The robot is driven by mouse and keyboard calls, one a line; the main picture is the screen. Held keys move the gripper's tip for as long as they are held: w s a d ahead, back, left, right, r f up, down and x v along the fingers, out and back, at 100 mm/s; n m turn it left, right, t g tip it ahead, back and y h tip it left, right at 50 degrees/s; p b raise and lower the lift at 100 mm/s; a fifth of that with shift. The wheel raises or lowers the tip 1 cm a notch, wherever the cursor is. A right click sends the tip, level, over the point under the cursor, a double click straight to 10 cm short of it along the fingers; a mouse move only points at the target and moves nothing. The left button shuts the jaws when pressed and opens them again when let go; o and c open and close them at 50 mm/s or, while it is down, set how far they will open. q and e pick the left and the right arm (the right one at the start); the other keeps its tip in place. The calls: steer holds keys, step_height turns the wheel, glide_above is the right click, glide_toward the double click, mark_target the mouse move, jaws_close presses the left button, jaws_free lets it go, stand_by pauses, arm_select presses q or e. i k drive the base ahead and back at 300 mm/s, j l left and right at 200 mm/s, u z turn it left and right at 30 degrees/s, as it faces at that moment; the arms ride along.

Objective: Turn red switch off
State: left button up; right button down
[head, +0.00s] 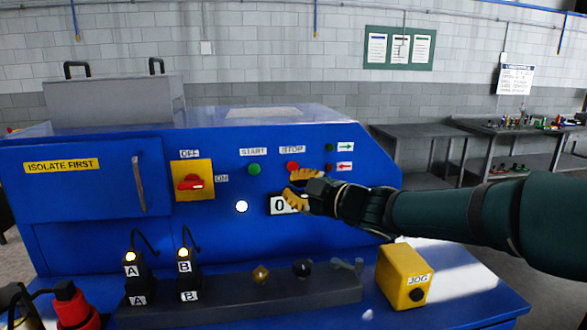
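The red switch (190,183) is a rotary handle on a yellow plate on the blue machine's front. Its handle lies roughly horizontal, toward the ON label (222,178) at its right; the OFF label (190,154) is above the plate. My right gripper (289,186) reaches in from the right, with its yellow fingers apart and nothing between them. It is in front of the panel, right of the switch and clear of it in the picture, near the red stop button (293,167) and partly over the number display (281,204). I cannot make out my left gripper.
A green start button (254,169) and a white lamp (242,207) are between switch and gripper. A door handle (139,184) sticks out left of the switch. Below stand plugs A (131,270) and B (185,267), a yellow JOG box (404,277) and a red object (75,306).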

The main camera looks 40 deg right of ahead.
mark_target(192, 182)
steer(key=k+l, duration=0.1)
steer(key=k, duration=0.4)
steer(key=k+l, duration=0.1)
steer(key=k, duration=0.4)
